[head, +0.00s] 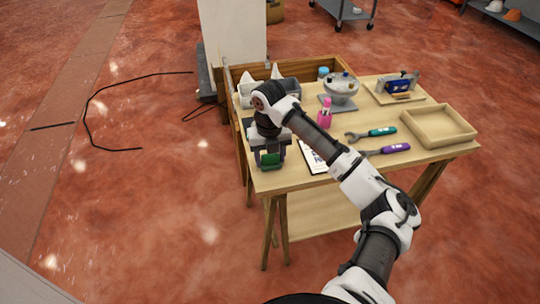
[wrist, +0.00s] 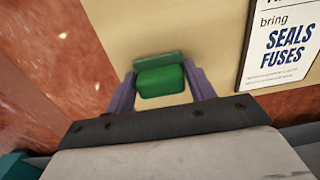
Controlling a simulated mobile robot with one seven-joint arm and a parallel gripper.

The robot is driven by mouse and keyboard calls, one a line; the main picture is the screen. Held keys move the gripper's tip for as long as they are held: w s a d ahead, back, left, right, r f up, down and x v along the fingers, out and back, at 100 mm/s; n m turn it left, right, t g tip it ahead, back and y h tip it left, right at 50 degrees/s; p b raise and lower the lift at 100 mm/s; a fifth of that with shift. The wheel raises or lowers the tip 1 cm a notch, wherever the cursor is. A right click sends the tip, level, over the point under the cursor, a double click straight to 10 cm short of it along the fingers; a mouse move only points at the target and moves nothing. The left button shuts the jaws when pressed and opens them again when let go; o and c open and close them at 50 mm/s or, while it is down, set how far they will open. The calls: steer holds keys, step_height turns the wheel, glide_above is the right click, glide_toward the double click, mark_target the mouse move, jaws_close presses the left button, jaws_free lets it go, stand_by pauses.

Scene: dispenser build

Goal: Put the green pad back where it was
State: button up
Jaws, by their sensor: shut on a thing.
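The green pad (wrist: 161,81) is between the two purple fingers of my gripper (wrist: 161,88) in the wrist view. My gripper is shut on it. Bare tabletop shows around the pad; I cannot tell whether the pad touches the table. In the head view, the pad (head: 269,160) shows at the lower end of my gripper (head: 268,154), over the front left corner of the wooden table (head: 300,178). The place where the pad was before is not marked in these frames.
A printed sign (wrist: 284,40) lies right of the pad. On the table are a pink bottle (head: 325,115), teal wrench (head: 372,133), purple wrench (head: 385,150), empty wooden tray (head: 440,138), grey bowl (head: 341,88) and blue device (head: 398,85). The table's left edge is close to my gripper.

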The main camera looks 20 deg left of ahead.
steer(key=o, duration=1)
steer(key=shift+f, duration=0.1)
steer(key=shift+c, duration=0.2)
